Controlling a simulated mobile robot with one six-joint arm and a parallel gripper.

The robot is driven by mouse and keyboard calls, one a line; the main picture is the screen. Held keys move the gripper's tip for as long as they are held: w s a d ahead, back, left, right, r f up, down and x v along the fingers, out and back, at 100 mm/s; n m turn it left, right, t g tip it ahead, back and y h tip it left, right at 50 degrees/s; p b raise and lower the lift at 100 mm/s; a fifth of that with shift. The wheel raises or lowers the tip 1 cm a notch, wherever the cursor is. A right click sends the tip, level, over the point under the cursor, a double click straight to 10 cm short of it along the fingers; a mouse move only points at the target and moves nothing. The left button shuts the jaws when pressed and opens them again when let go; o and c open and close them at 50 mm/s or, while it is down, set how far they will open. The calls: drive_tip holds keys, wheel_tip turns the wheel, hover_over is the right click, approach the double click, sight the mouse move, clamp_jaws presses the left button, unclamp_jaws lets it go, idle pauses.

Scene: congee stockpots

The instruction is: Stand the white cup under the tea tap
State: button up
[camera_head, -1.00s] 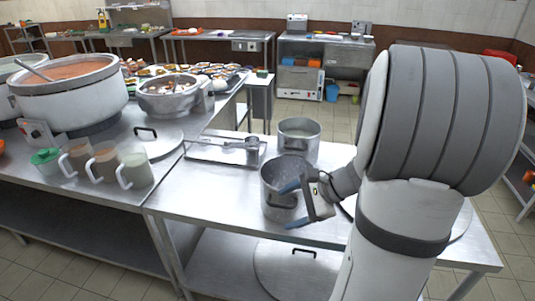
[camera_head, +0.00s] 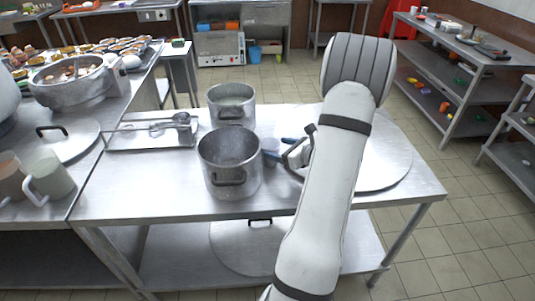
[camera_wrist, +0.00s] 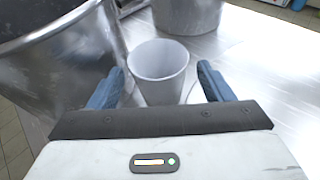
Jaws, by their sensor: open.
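The white cup (camera_wrist: 158,62) stands upright and looks empty in the wrist view. It is between the two blue fingers of my gripper (camera_wrist: 160,75), with gaps on both sides. In the head view the cup (camera_head: 270,148) is a small pale shape just right of the front steel pot, partly hidden by my gripper (camera_head: 284,152). My gripper is open and low over the steel table. I cannot make out a tea tap in these frames.
The front steel pot (camera_head: 229,172) stands close left of the cup, and another steel pot (camera_head: 231,101) stands behind it. A steel tray (camera_head: 150,141) with a ladle lies at left. A large round lid (camera_head: 388,165) lies at right, partly behind my arm.

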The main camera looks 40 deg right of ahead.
drive_tip(key=x, duration=0.2)
drive_tip(key=shift+w+a+f, duration=0.1)
drive_tip(key=shift+w+a, duration=0.05)
drive_tip(key=shift+w, duration=0.2)
drive_tip(key=shift+c, duration=0.4)
drive_tip(key=c, duration=0.7)
